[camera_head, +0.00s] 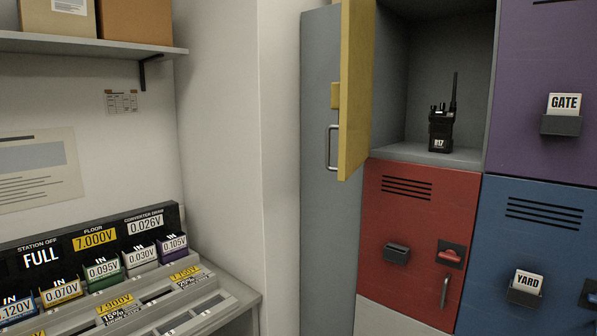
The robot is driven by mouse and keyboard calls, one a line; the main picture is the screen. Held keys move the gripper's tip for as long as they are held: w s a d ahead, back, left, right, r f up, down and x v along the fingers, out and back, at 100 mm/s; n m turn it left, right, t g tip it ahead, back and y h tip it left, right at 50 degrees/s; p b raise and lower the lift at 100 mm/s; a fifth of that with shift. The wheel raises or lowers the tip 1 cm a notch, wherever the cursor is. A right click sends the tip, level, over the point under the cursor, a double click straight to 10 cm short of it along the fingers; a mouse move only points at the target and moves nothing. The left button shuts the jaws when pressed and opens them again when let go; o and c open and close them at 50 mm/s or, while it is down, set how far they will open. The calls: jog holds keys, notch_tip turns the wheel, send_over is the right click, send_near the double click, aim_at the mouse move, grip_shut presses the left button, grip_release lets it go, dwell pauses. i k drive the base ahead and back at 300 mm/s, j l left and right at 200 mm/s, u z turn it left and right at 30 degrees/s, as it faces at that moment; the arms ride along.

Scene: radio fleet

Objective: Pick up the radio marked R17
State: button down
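A black radio (440,130) with an antenna stands upright on the floor of an open grey locker compartment (463,153), at the upper right of the head view. A white marking on its front reads R17. The compartment's yellow door (356,90) stands open on the left side of the opening. My gripper is not in view.
A red locker (411,230) is below the open compartment, with a purple locker (530,85) tagged GATE and a blue one (530,245) tagged YARD to the right. A charging station (95,250) with voltage labels stands at lower left, under a shelf (90,45) with boxes.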

aim_at(442, 141)
jog(key=i+j+z, duration=0.25)
jog(key=i, duration=0.3)
jog(key=i+j+z, duration=0.25)
jog(key=i+j, duration=0.3)
jog(key=z, duration=1.7)
